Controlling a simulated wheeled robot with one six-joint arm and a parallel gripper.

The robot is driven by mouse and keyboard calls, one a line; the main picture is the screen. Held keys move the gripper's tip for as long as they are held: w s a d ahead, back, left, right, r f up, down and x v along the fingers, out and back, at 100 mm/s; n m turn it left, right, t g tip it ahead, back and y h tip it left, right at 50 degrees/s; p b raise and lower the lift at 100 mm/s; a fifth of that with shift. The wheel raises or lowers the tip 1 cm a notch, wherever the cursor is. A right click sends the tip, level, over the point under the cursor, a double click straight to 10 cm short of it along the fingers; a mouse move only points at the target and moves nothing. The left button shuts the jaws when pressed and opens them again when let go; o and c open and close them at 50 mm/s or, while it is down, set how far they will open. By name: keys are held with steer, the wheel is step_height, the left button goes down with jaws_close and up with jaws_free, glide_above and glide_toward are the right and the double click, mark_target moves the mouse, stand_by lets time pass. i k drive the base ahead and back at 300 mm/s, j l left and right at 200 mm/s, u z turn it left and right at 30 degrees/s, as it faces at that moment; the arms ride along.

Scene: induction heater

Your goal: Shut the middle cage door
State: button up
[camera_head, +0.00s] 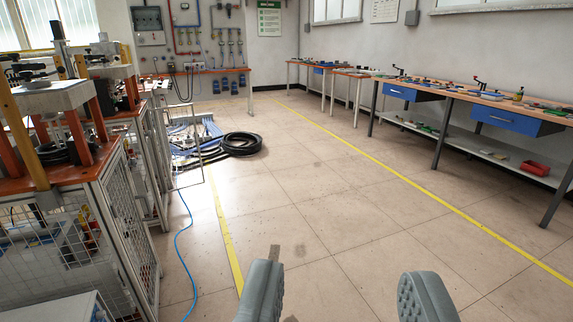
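A row of cages with pale metal frames and wire mesh stands along the left side. The nearest cage (125,225) has its mesh side facing the aisle. Farther along the row, a thin-framed door (204,160) stands out from the cages into the aisle, so it looks open. I take it as the middle cage door, but the row is partly hidden and I cannot be sure. My gripper (342,283) is at the bottom of the picture, its two grey padded fingers wide apart with only floor between them. It is well short of the door and touches nothing.
Black hoses (240,144) lie coiled on the floor beyond the door. A blue cable (180,245) runs along the floor beside the cages. Workbenches (470,97) with blue drawers line the right. The tiled floor between the yellow lines is mostly clear.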

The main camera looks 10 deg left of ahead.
mark_target(197, 143)
steer(key=i+u, duration=0.1)
steer(key=i, duration=0.55)
steer(key=i+l+u, duration=0.1)
steer(key=i, duration=0.5)
steer(key=i+l+u, duration=0.1)
steer(key=i+l, duration=0.15)
steer(key=i, duration=0.4)
steer(key=i+l+u, duration=0.1)
steer(key=i+u, duration=0.3)
steer(key=i, duration=1.3)
steer(key=i+z, duration=0.1)
steer(key=i, duration=0.45)
steer(key=i+j+z, duration=0.1)
steer(key=i, duration=0.45)
steer(key=i+j, duration=0.15)
steer(key=i, duration=0.45)
steer(key=i+l, duration=0.2)
steer(key=i, duration=0.7)
steer(key=i+l+z, duration=0.15)
steer(key=i, duration=0.75)
steer(key=i+u, duration=0.5)
steer(key=i, duration=1.15)
steer(key=i+u, duration=0.15)
steer(key=u, duration=0.25)
steer(key=i+l+u, duration=0.15)
steer(key=u, duration=0.3)
steer(key=i+l+u, duration=0.15)
steer(key=u, duration=3.1)
